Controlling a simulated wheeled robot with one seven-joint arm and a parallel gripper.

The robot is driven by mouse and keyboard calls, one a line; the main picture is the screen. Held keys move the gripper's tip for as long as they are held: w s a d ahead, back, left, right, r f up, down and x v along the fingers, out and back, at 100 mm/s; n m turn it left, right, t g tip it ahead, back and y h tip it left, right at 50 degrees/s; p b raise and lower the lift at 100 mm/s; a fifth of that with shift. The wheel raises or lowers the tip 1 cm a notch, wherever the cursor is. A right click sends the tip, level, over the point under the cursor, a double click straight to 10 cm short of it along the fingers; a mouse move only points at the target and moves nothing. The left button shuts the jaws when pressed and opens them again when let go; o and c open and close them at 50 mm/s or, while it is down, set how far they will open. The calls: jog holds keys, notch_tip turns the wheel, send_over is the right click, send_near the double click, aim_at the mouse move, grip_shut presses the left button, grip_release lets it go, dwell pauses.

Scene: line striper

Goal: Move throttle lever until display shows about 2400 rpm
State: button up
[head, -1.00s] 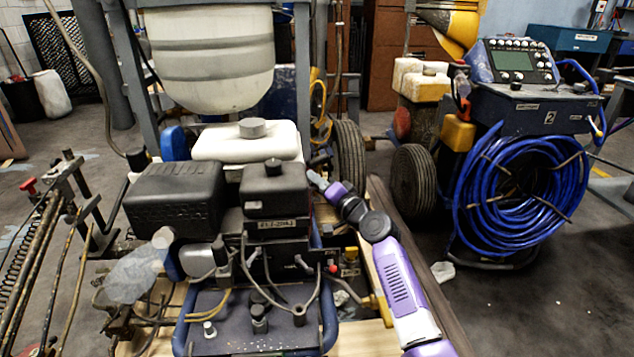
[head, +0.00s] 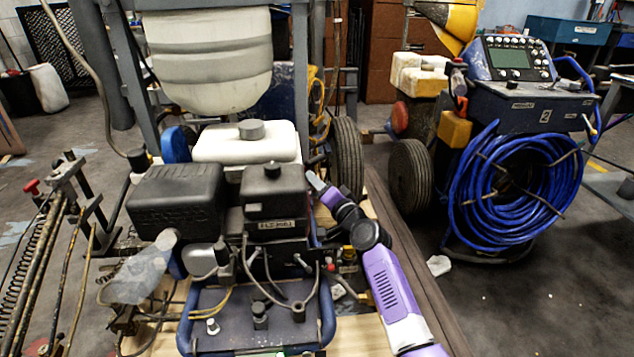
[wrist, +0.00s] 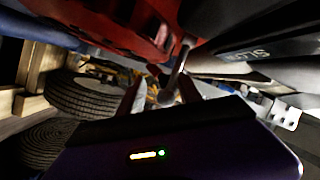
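My purple arm reaches from the lower right in the head view to the right side of the black engine (head: 270,200). My gripper (wrist: 162,88) is mostly hidden there behind the engine. In the wrist view two dark fingers stand apart, with a slim grey metal rod (wrist: 178,66) rising in the gap between them. It may be the throttle lever; I cannot tell whether either finger touches it. A small pale label or readout (head: 284,224) is on the engine front, too small to read. A console display (head: 510,60) on the hose cart shows no readable number.
A white tank (head: 245,142) and grey uprights stand behind the engine. Red bodywork (wrist: 125,22) closely overhangs the gripper. Wheels (head: 347,160) and the cart with coiled blue hose (head: 515,190) are on the right. Open floor lies between cart and pallet.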

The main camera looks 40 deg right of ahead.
jog(key=shift+r, duration=0.15)
jog(key=shift+a, duration=0.1)
jog(key=p+v, duration=0.2)
jog(key=v, duration=0.5)
jog(key=shift+s, duration=0.4)
